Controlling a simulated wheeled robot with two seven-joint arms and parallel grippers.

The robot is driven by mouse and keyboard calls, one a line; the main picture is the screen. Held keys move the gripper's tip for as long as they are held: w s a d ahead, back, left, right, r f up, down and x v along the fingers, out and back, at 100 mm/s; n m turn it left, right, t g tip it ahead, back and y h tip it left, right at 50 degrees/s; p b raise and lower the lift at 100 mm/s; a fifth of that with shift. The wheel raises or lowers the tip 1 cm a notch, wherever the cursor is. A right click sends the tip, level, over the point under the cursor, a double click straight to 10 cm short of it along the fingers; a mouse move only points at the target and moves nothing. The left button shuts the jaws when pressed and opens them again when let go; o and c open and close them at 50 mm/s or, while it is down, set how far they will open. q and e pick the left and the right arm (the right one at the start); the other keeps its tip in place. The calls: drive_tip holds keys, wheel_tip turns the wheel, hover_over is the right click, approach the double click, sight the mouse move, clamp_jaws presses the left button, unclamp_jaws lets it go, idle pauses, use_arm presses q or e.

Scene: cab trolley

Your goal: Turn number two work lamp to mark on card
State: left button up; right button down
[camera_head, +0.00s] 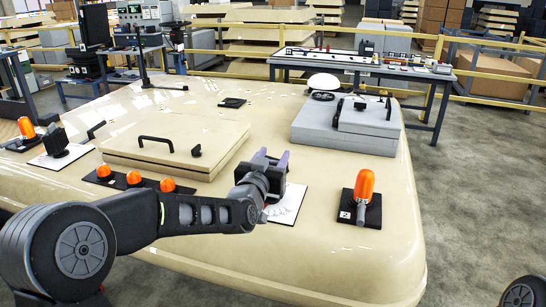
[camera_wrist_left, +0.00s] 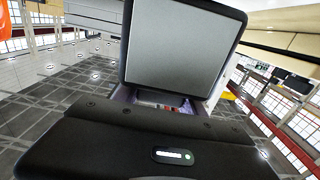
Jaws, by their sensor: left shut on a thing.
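A dark work lamp (camera_head: 268,178) stands over a white card (camera_head: 290,204) on the cream cab roof, left of the orange beacon whose plate bears a 2. My left gripper (camera_head: 272,160) is shut on this lamp, its purple fingers at the lamp head. In the left wrist view the lamp's flat grey face (camera_wrist_left: 180,48) in a dark frame fills the top middle. Dark marks show on the card, partly hidden by my gripper and arm; I cannot tell which way the lamp points against them. Another work lamp (camera_head: 56,141) stands by a card at far left. My right gripper is out of view.
The orange beacon (camera_head: 363,190) stands close on the right. A cream hatch with a black handle (camera_head: 155,141) and a grey box (camera_head: 345,128) lie behind.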

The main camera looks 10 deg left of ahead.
use_arm(q)
drive_tip(key=c, duration=0.7)
drive_tip(key=shift+r+n+y, duration=0.1)
drive_tip(key=shift+n+y, duration=0.2)
drive_tip(key=shift+y, duration=0.1)
drive_tip(key=shift+a+r+n+y+p, duration=0.1)
drive_tip(key=shift+n+y+p, duration=0.5)
drive_tip(key=shift+y, duration=0.4)
drive_tip(key=shift+a+n+y, duration=0.1)
drive_tip(key=shift+n+y, duration=0.3)
drive_tip(key=shift+y, duration=0.1)
drive_tip(key=shift+a+f+y, duration=0.2)
drive_tip(key=shift+y, duration=0.2)
drive_tip(key=o, duration=1.4)
drive_tip(key=shift+c, duration=0.2)
drive_tip(key=shift+s, duration=0.15)
